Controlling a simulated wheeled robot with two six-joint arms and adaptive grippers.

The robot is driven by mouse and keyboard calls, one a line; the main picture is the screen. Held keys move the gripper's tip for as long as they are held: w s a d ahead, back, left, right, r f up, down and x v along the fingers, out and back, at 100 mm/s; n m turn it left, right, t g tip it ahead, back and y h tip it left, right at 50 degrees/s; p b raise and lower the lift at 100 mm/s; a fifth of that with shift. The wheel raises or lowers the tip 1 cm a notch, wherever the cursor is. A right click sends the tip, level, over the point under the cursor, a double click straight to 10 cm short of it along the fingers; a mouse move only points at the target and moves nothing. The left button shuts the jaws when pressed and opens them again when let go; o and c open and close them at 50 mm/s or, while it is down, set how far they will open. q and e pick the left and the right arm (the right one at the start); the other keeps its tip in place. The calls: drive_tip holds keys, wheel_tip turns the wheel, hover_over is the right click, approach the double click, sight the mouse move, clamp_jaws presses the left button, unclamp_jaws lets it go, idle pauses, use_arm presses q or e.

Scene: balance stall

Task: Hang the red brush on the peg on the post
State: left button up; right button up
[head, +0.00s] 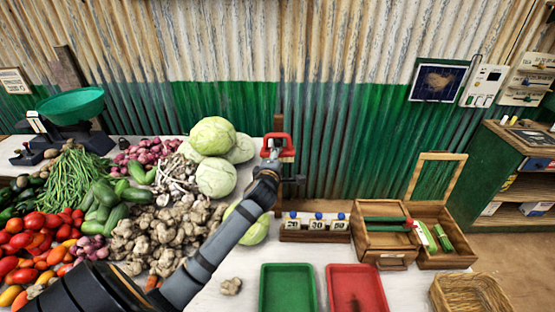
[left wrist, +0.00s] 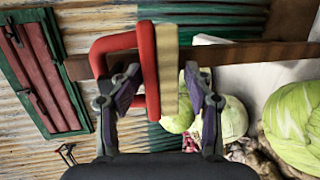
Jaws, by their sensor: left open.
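The red brush (head: 277,136) is up against the wooden post (head: 278,122) at the back of the table. In the left wrist view the brush (left wrist: 148,70) shows its red loop handle and a pale bristle strip, with the post (left wrist: 235,54) running behind it. My left gripper (head: 273,160) is at the brush. In the wrist view its fingers (left wrist: 160,92) stand apart on both sides of the brush, with gaps visible. The peg is hidden, so I cannot see whether the handle is around it. My right gripper is out of view.
Cabbages (head: 212,136) and heaped vegetables lie left of the post. A weight rack (head: 315,236), an open wooden box (head: 383,241), a green tray (head: 287,290) and a red tray (head: 355,292) are to the right. A corrugated wall is behind.

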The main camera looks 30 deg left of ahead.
use_arm(q)
drive_tip(key=v, duration=1.2)
